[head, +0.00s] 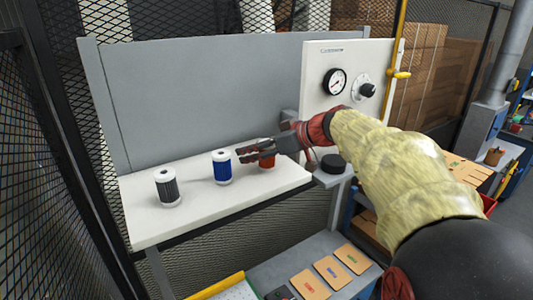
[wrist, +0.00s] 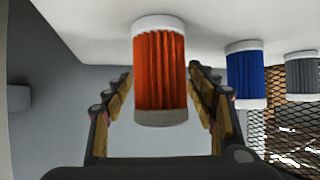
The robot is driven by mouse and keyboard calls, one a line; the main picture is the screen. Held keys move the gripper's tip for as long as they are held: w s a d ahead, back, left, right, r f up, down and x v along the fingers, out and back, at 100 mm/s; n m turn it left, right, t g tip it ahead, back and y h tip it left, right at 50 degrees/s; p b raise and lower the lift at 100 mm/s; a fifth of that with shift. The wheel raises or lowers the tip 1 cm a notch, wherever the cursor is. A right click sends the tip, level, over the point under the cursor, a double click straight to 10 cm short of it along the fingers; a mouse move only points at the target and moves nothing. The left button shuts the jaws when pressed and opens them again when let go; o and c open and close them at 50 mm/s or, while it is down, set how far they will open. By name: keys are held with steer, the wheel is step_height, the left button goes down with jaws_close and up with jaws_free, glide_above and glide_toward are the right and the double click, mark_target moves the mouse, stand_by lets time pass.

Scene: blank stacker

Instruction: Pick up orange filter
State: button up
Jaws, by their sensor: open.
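The orange filter (wrist: 159,72) is a pleated cylinder with white end caps. In the wrist view, which looks upside down, it sits between the two fingers of my gripper (wrist: 158,100), with a visible gap on each side. In the head view the orange filter (head: 266,158) stands on the white shelf (head: 150,222) and is partly hidden by my gripper (head: 255,152). My gripper is open around it at shelf level, reaching in from the right.
A blue filter (head: 221,167) stands just left of the orange one, and a dark grey filter (head: 167,187) stands farther left. A grey back panel (head: 190,90) rises behind the shelf. A gauge panel (head: 330,60) and a black round knob (head: 332,163) are at right.

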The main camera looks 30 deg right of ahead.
steer(key=shift+s, duration=0.15)
steer(key=shift+c, duration=0.5)
steer(key=shift+c, duration=1.3)
steer(key=c, duration=1.1)
jaws_close()
